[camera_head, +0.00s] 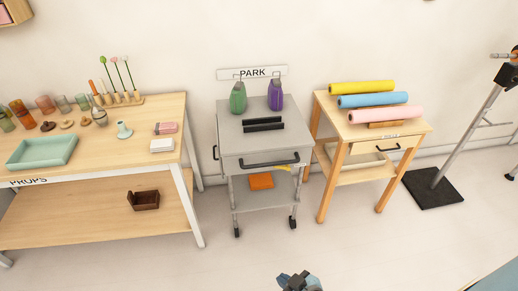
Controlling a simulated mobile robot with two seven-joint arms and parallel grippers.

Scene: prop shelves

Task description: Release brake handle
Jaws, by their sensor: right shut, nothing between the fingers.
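A grey wheeled cart (232,140) stands against the wall under a "PARK" sign (252,73). A black bar handle (268,161) runs along its front edge, and another black handle (215,152) is on its left side. A small yellow piece (283,168) shows just below the front handle; I cannot tell for certain which part is the brake handle. My right gripper (298,279) is at the bottom edge of the view, shut and empty, well in front of the cart and apart from it. My left gripper is out of view.
A green bottle (238,97), a purple bottle (275,95) and black bars (263,125) are on the cart; an orange block (261,181) is below. A props table (100,185) stands left, a wooden table (345,122) with rolls right. The floor in front is clear.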

